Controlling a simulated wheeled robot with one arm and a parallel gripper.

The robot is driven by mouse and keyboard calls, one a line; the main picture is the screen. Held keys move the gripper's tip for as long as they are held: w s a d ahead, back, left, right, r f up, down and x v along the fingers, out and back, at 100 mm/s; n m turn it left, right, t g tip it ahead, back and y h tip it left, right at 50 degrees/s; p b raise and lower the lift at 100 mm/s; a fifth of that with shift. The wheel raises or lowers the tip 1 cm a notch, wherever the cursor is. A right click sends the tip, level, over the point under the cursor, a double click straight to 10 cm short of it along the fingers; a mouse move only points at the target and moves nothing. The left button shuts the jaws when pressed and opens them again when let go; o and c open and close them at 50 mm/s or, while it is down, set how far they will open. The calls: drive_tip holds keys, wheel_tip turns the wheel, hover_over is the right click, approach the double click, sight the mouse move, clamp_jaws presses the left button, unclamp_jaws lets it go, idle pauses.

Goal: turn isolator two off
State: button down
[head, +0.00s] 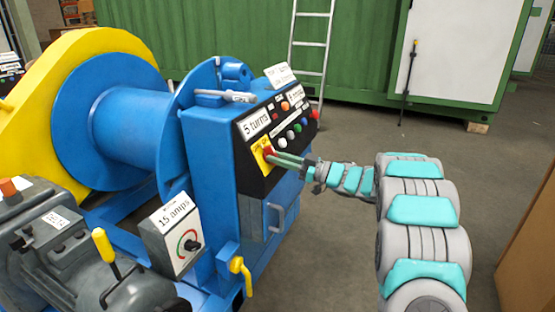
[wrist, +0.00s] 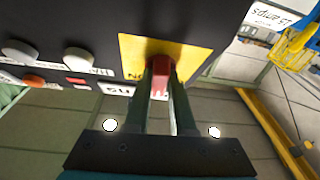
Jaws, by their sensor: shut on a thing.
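A red switch handle (head: 268,150) stands on a yellow plate (head: 259,161) at the lower left of the black control panel on the blue winch cabinet. My gripper (head: 276,157) reaches it from the right. In the wrist view, the fingers of my gripper (wrist: 160,92) are closed on both sides of the red handle (wrist: 159,80), in front of the yellow plate (wrist: 195,62). The handle's base is partly hidden by the fingers. I cannot read the lettering on the plate, so its number is unclear.
Several coloured buttons (head: 290,136) sit on the panel close to my gripper. A "15 amps" box (head: 174,231) with a black dial stands lower left. Yellow levers (head: 104,245) and a yellow valve handle (head: 240,270) stick out nearby. The floor (head: 345,225) right of the cabinet is clear.

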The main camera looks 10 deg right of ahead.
drive_tip(key=n+g, duration=0.1)
drive_tip(key=n, duration=0.1)
drive_tip(key=n+g+y, duration=0.1)
drive_tip(key=n+g, duration=0.1)
drive_tip(key=n, duration=0.1)
drive_tip(key=shift+w+d, duration=0.15)
drive_tip(key=shift+w+r+n+g+b, duration=0.1)
drive_tip(key=shift+n+g+b, duration=0.15)
drive_tip(key=shift+n+g, duration=0.85)
drive_tip(key=shift+w+r+n+g+b, duration=0.15)
drive_tip(key=shift+n+g, duration=0.45)
drive_tip(key=shift+n, duration=0.9)
drive_tip(key=shift+s+f+n+g, duration=0.1)
drive_tip(key=shift+n+g, duration=0.2)
drive_tip(key=shift+n, duration=0.1)
drive_tip(key=c, duration=0.8)
unclamp_jaws()
drive_tip(key=shift+o, duration=0.2)
drive_tip(key=s+d, duration=0.1)
drive_tip(key=d, duration=0.6)
drive_tip(key=shift+s+d+b, duration=0.3)
drive_tip(key=shift+d, duration=0.05)
